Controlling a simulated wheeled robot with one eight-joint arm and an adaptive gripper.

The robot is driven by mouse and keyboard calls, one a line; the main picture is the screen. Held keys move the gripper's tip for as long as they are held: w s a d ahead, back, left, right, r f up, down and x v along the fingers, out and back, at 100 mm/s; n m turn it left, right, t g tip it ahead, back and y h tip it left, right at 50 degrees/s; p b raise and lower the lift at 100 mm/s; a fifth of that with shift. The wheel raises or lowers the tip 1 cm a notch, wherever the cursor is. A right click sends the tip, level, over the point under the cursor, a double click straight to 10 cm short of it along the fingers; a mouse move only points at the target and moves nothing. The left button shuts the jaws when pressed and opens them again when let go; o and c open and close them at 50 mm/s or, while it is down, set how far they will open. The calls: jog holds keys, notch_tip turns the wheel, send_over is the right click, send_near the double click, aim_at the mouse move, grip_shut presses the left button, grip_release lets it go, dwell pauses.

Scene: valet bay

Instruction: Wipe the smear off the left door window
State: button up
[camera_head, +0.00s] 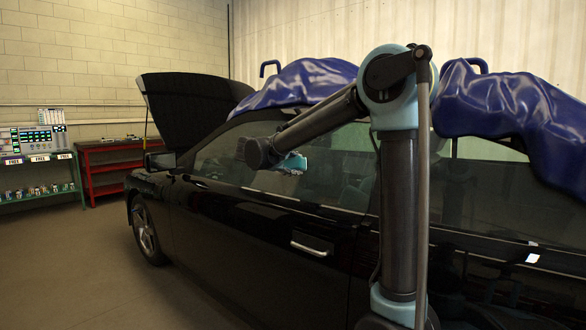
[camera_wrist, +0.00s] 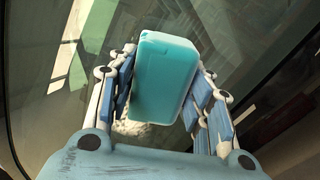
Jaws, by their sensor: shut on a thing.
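My gripper (camera_wrist: 160,85) is shut on a teal block-shaped wiper (camera_wrist: 165,65), with a finger pad on each side of it. In the wrist view the wiper is in front of the door window glass (camera_wrist: 230,30). A pale whitish smear (camera_wrist: 140,130) shows just below the wiper, partly hidden by it and by my gripper. In the head view my arm reaches to the left door window (camera_head: 222,160) of the black car (camera_head: 240,240), and the teal wiper (camera_head: 293,161) shows small beside my wrist. I cannot tell whether the wiper touches the glass.
The car's hood (camera_head: 185,105) is raised. A red shelf (camera_head: 108,168) and a green shelf with goods (camera_head: 38,180) stand at the left wall. The floor (camera_head: 100,265) left of the car is clear.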

jog(key=shift+x, duration=1.05)
dwell(0.4)
jog(key=shift+w+a, duration=0.55)
jog(key=shift+a, duration=0.25)
jog(key=shift+w+a, duration=0.55)
jog(key=shift+a, duration=0.2)
jog(key=w+a, duration=0.7)
jog(key=a, duration=0.1)
jog(key=shift+a, duration=0.2)
dwell(0.3)
